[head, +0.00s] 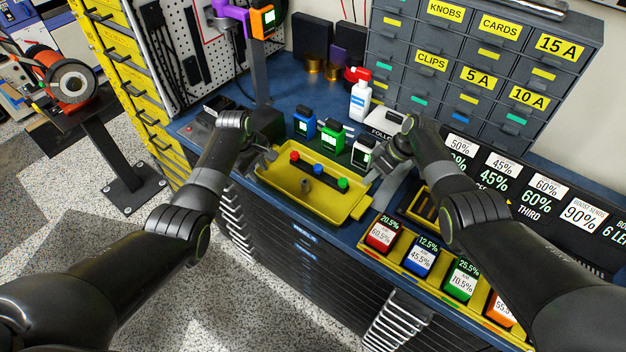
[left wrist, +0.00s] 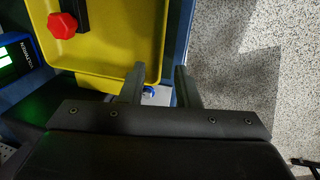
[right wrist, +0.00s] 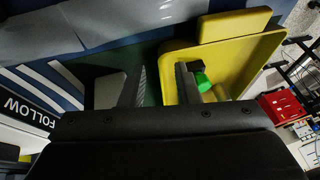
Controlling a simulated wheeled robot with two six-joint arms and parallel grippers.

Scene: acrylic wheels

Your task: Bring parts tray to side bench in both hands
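The yellow parts tray (head: 320,208) sits on the blue bench top. A dark bar with red, blue and green knobs (head: 318,171) lies in it beside a small grey post. My left gripper (head: 264,160) is at the tray's left end. In the left wrist view its fingers are apart, with the tray's wall (left wrist: 160,45) reaching toward the gap between them. My right gripper (head: 377,168) is at the tray's right end. In the right wrist view its fingers are apart on either side of the tray's edge (right wrist: 172,62). Contact cannot be told.
Blue, green and white boxes (head: 331,135) stand behind the tray. A white bottle (head: 360,100) and labelled drawers (head: 470,60) are further back. A yellow rack of labelled boxes (head: 425,268) lies right of the tray. The bench's front edge runs close before the tray.

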